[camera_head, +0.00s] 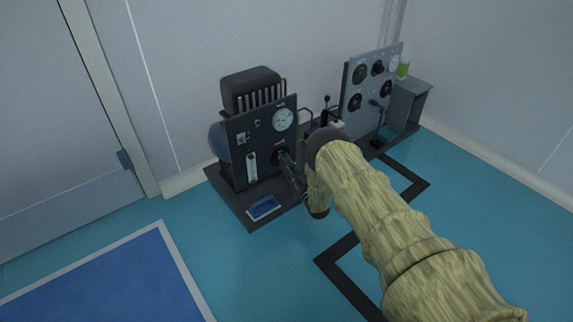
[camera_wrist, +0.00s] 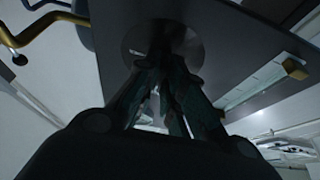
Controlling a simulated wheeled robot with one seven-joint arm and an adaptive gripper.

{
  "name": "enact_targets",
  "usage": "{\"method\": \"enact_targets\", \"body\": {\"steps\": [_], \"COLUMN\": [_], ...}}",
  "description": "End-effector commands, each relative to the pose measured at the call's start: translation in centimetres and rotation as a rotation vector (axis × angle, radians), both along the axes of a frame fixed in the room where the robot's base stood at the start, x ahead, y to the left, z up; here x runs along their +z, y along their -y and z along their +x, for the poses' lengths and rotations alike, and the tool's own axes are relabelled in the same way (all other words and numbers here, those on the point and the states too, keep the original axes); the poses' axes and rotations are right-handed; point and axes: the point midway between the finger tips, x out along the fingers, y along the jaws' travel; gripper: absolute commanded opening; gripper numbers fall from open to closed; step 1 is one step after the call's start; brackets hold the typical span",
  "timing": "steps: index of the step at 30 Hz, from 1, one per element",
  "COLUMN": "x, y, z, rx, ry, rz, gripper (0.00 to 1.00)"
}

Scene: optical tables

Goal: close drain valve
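A dark instrument panel (camera_head: 263,140) stands on a black base at the left of the equipment, with a white gauge (camera_head: 283,119) at its upper right. A dark round valve knob (camera_head: 281,156) sits low on its right side; I cannot confirm by any label that it is the drain valve. My gripper (camera_head: 290,166) reaches this spot. In the wrist view my gripper (camera_wrist: 167,68) has both fingertips at a dark knob in front of a round plate (camera_wrist: 133,40) on the panel. Shadow hides whether the fingers press on the knob.
A sight tube (camera_head: 252,166) is on the panel's left, and a blue tray (camera_head: 264,207) lies on the base below. A second panel (camera_head: 369,88) with several dark knobs stands to the right. A yellow pipe (camera_wrist: 35,33) runs near the gripper.

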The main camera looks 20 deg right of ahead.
Motion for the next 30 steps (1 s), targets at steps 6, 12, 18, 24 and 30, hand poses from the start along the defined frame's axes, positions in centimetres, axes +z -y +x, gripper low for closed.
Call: {"method": "enact_targets", "body": {"steps": [6, 12, 18, 24, 30], "x": [0.0, 0.0, -0.8, -2.2, -3.5], "y": [0.0, 0.0, 0.7, 1.9, 2.9], "z": [0.0, -0.1, -1.6, -4.8, -7.8], "rx": [0.000, -0.001, 0.000, -0.002, -0.001], "ry": [0.000, 0.000, -0.002, -0.003, -0.002], "rz": [0.001, 0.001, 0.002, 0.002, 0.001], "gripper": [0.29, 0.29, 0.29, 0.29, 0.29]}}
